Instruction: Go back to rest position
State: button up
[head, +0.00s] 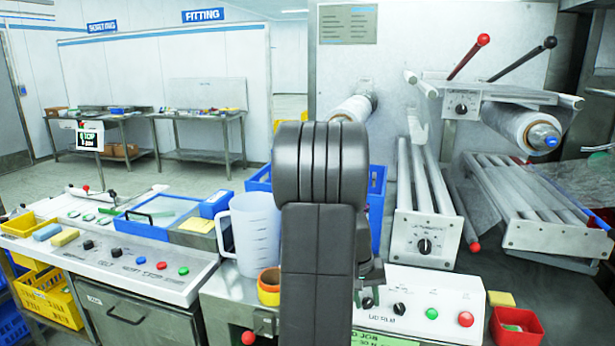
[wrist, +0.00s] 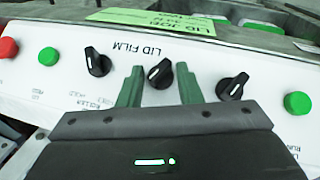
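My gripper (wrist: 160,85) is open in the wrist view, with its two green fingers apart. A black knob (wrist: 160,73) on the white LID FILM panel (wrist: 205,60) shows between the fingertips. I cannot tell whether the fingers touch it. Another black knob (wrist: 97,62) is left of the fingers and a third knob (wrist: 232,87) is to the right. In the head view my dark arm stands upright in the middle and hides part of the panel (head: 420,330). The gripper is mostly hidden there, low beside the arm.
Film rollers (head: 425,200) rise behind to the right. A red bin (head: 516,326) is at the front right. Open floor (head: 150,180) lies behind the left counter.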

jog(key=shift+a+f+n+h+b, duration=0.15)
jog(key=shift+n+h+b, duration=0.35)
jog(key=shift+h, duration=0.1)
jog(key=shift+a+f+n+h+b, duration=0.15)
jog(key=shift+n+h+b, duration=0.2)
jog(key=shift+n+h, duration=0.2)
jog(key=v, duration=0.7)
jog(key=shift+r, duration=0.2)
jog(key=shift+d, duration=0.1)
jog(key=shift+s+p, duration=0.1)
jog(key=shift+p, duration=0.3)
